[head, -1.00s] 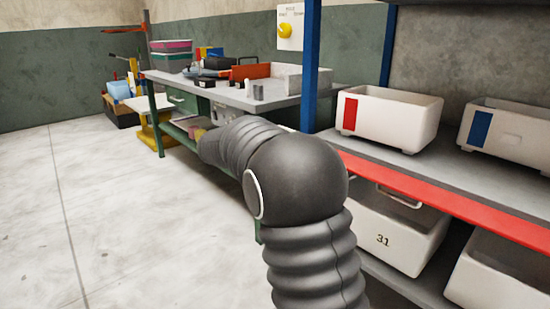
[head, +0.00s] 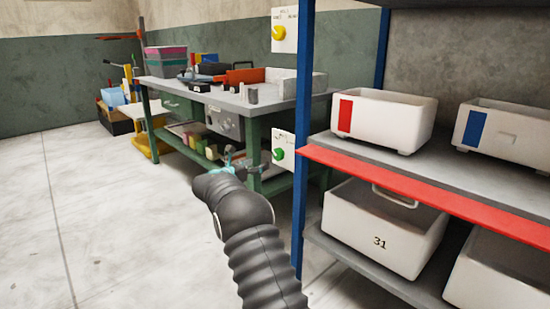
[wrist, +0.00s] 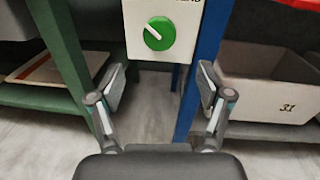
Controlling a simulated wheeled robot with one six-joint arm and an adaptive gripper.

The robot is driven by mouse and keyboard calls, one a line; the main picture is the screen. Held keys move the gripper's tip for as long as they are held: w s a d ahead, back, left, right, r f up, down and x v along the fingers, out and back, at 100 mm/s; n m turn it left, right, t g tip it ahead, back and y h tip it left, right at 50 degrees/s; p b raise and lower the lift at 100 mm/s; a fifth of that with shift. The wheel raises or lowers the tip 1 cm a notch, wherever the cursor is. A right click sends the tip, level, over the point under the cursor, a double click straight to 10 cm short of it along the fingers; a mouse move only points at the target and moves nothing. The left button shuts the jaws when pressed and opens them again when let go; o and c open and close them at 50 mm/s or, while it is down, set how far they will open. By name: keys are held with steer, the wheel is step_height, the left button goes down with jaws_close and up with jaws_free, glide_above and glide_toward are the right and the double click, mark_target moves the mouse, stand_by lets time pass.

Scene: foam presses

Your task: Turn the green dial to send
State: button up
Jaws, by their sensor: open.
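The green dial (head: 279,153) is on a white panel (head: 284,143) low beside the workbench, left of the blue shelf post. In the wrist view the green dial (wrist: 160,33) is a round knob with a white pointer mark tilted to the upper left. Its panel (wrist: 134,45) has lettering at the top edge that is mostly cut off. My gripper (wrist: 160,85) is open and empty, its fingers spread below and to either side of the dial, apart from it. In the head view my gripper (head: 236,160) is small, left of the panel.
A yellow dial (head: 278,32) is on another white panel above. The green workbench (head: 262,107) stands to the left, its leg (wrist: 62,50) close to my gripper's left. The blue post (wrist: 205,45) and shelf with bin 31 (wrist: 265,95) are to the right. Floor at left is clear.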

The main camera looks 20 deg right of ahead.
mark_target(276, 156)
steer(key=x, duration=1)
steer(key=shift+c, duration=0.3)
steer(key=c, duration=1.1)
